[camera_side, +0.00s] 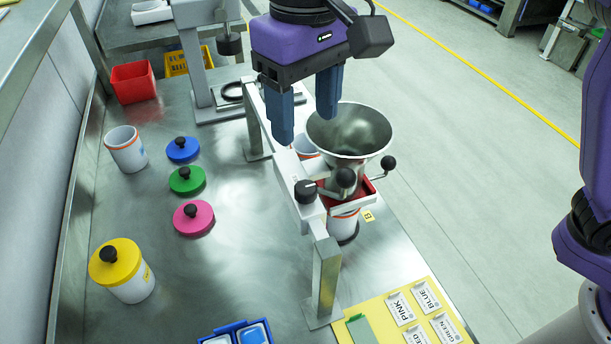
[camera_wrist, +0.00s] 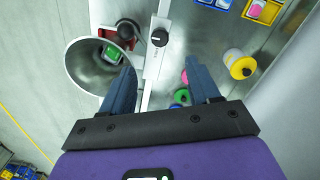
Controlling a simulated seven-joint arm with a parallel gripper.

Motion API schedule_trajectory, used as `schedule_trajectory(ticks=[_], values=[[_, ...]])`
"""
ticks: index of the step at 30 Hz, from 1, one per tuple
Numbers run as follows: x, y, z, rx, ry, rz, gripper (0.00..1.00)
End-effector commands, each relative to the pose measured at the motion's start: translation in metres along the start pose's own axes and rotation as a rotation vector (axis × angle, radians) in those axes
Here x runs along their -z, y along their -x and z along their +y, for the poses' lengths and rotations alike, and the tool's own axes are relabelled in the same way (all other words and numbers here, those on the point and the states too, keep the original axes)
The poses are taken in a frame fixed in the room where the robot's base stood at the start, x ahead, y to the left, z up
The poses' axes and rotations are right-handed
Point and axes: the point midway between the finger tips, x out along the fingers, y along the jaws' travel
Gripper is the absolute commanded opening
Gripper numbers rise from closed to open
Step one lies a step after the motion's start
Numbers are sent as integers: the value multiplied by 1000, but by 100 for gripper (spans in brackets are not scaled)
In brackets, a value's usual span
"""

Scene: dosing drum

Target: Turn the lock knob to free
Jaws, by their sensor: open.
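The lock knob (camera_side: 306,191) is a black round knob on the white bar (camera_side: 288,170) of the dosing stand, left of the steel hopper (camera_side: 350,132). In the wrist view the knob (camera_wrist: 159,38) lies beyond the fingertips, roughly in line with the gap between them. Its exact turn angle is too small to tell. My gripper (camera_side: 305,128) is open and empty, pointing down, above and behind the knob in the side view. It also shows in the wrist view (camera_wrist: 160,68), with both blue fingers apart and nothing between them. The fingers do not touch the knob.
The hopper stands close beside the fingers, above a red drum part (camera_side: 362,187) with a black-balled crank (camera_side: 388,162). Blue, green and pink lids (camera_side: 193,218) and a yellow-lidded jar (camera_side: 128,275) stand left. A yellow card board (camera_side: 405,315) lies in front. Bench between lids and stand is clear.

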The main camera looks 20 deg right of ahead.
Motion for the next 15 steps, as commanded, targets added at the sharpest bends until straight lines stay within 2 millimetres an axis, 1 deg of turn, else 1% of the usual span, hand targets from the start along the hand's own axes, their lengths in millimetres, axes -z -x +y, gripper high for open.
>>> schedule_trajectory(ticks=[1, 15], values=[[-1, -8, 1, -3, -1, -4, 61], [0, -90, 1, -2, -1, -3, 61]])
